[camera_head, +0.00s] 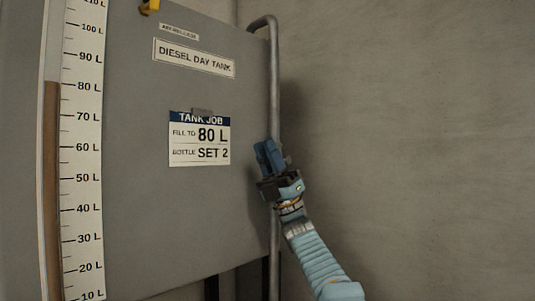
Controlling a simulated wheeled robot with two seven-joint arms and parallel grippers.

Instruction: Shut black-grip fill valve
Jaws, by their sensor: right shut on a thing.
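My right gripper (270,155) is at the vertical pipe (274,90) along the right edge of the grey diesel day tank (205,230). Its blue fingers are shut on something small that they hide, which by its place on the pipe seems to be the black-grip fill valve. I cannot see the valve's grip or which way it is turned. The sight gauge (51,180) at the left holds a brown column whose top is at about the 80 L mark on the white scale (82,160). My left gripper is not in view.
A job card (199,140) on the tank front reads fill to 80 L, bottle set 2. A diesel day tank label (194,57) is above it. A yellow part (149,6) shows at the top edge. The bare wall (420,120) fills the right side.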

